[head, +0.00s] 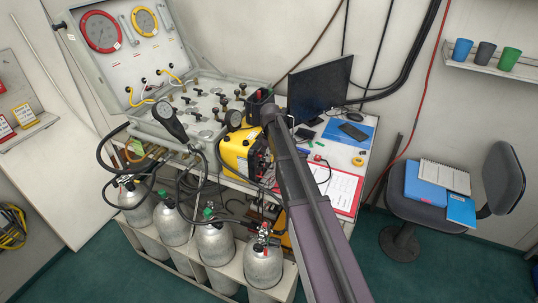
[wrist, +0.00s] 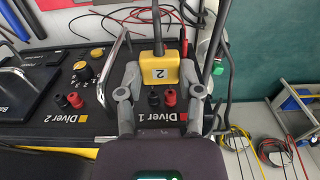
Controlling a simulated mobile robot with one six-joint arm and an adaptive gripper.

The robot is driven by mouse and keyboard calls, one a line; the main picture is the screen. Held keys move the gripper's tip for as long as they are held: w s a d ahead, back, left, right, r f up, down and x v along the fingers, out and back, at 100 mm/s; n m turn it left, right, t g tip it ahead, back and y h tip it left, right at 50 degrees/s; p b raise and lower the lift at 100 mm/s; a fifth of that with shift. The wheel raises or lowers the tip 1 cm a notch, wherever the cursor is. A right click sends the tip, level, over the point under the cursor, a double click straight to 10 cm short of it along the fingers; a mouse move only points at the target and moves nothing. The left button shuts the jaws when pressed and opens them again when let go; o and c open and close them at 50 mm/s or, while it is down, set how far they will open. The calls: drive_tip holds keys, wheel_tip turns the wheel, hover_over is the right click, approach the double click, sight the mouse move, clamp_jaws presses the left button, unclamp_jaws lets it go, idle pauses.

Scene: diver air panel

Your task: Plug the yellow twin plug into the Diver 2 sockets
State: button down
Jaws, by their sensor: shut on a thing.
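In the wrist view my gripper (wrist: 160,76) is shut on the yellow twin plug (wrist: 160,62), which is marked 2 and has its cable rising from the top. The plug is over the Diver 1 side of the black panel (wrist: 110,112), just beyond the Diver 1 sockets (wrist: 162,98), one black and one red. The Diver 2 sockets (wrist: 68,101), also black and red, lie to the left and look empty. Whether the plug touches the panel is unclear. In the head view my arm hides part of the yellow unit (head: 237,151), and the plug cannot be made out.
Cables run behind the panel. In the head view gas cylinders (head: 212,243) stand below, and a monitor (head: 320,88) is behind the unit.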

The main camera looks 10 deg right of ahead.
drive_tip(key=shift+s+d, duration=0.5)
drive_tip(key=shift+d, duration=0.2)
idle(0.3)
idle(0.3)
